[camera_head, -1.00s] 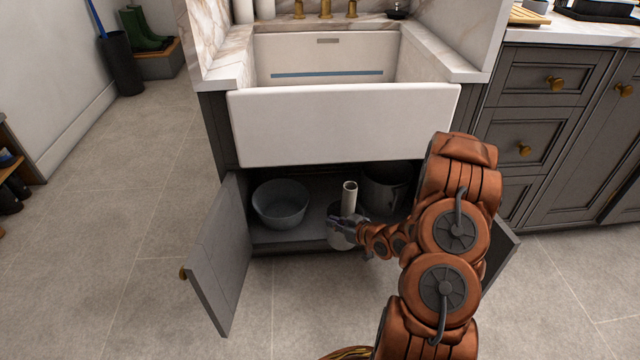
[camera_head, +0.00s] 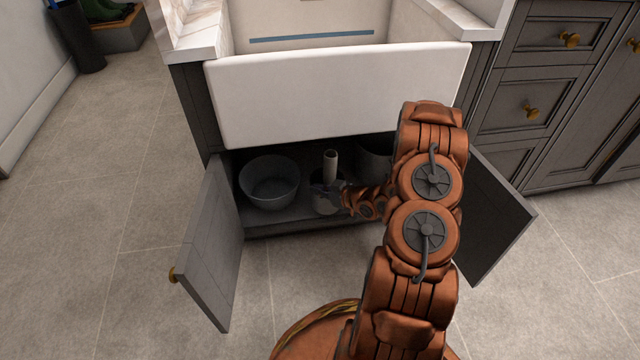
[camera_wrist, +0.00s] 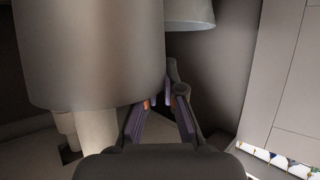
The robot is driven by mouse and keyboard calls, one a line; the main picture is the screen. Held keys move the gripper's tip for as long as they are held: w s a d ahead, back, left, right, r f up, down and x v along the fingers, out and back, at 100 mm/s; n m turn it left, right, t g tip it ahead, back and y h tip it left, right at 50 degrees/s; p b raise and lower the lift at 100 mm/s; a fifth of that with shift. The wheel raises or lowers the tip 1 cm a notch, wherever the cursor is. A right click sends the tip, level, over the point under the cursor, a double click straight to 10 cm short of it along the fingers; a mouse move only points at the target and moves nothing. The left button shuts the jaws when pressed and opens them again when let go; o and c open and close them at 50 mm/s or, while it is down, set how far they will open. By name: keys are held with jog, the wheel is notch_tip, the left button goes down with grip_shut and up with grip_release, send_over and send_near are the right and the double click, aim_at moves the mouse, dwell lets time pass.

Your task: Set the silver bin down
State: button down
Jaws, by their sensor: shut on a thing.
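I cannot tell whether the bin's base touches the cabinet floor (camera_head: 290,216). The point of contact is partly hidden.
A grey basin (camera_head: 270,183) stands left of the bin. A dark pot (camera_head: 374,158) stands behind, to its right, partly hidden by my arm. A pale pipe (camera_head: 330,163) stands just behind the bin. The open left door (camera_head: 212,245) and right door (camera_head: 492,220) flank the opening.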

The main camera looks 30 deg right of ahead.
aim_at(316, 181)
jog(key=w+d, duration=0.1)
jog(key=w+d+b, duration=0.1)
jog(key=w+d, duration=0.2)
jog(key=w, duration=0.1)
jog(key=shift+w+d+f, duration=0.15)
jog(key=shift+w+f, duration=0.1)
jog(key=shift+f, duration=0.1)
jog(key=shift+f+b, duration=1.3)
jog(key=shift+f, duration=0.5)
jog(key=shift+r, duration=0.1)
jog(key=c, duration=1.3)
grip_release()
jog(key=shift+s+d+r, duration=0.15)
jog(key=p+v, duration=0.4)
jog(key=v, duration=0.7)
jog(key=shift+s+p, duration=0.25)
jog(key=shift+p, duration=0.05)
